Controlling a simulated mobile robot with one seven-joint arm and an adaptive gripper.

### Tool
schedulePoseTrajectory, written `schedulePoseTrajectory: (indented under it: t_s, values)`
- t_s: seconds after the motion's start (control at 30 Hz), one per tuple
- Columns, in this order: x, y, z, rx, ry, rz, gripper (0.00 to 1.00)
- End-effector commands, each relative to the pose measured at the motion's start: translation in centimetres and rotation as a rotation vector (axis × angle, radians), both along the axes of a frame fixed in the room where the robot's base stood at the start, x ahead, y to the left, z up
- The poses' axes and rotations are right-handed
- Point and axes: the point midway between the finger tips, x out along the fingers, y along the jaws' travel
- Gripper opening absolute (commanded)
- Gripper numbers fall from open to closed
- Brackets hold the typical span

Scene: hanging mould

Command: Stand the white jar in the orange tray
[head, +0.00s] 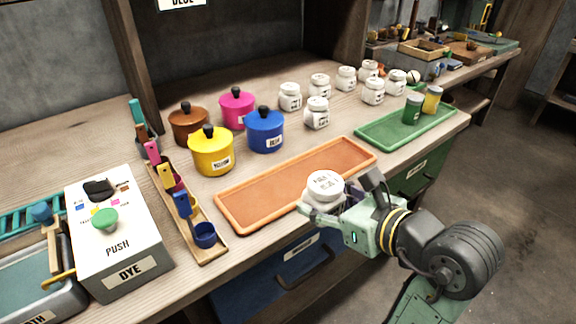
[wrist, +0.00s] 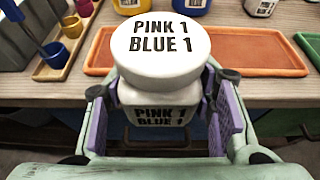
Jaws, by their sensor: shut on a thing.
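The white jar (wrist: 160,50) has a round lid and a label reading "PINK 1 BLUE 1". My gripper (wrist: 162,118) is shut on the jar's body, with a purple pad on each side. In the head view the jar (head: 325,187) is upright in my gripper (head: 330,205), in front of the orange tray and hiding a part of its front rim. The orange tray (head: 270,188) is long, shallow and empty where it shows. In the wrist view the orange tray (wrist: 235,52) lies beyond the jar, mostly to the right.
Several white jars (head: 317,113) stand behind the tray. Yellow (head: 211,152), blue (head: 265,132), pink and brown pots stand behind and left. A green tray (head: 390,128) with two jars is at right. A scoop rack (head: 200,245) and dye box (head: 120,240) stand left.

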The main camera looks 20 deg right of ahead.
Motion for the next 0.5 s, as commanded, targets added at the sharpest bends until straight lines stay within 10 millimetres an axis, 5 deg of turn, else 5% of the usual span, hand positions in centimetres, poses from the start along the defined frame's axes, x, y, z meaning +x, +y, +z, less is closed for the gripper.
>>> schedulePoseTrajectory:
  t_s: [0.17,0.5]
  values:
    - [2.1,-0.1,0.0,0.004,0.001,0.005,0.16]
    - [11.0,-1.1,-0.8,0.002,0.002,0.004,0.16]
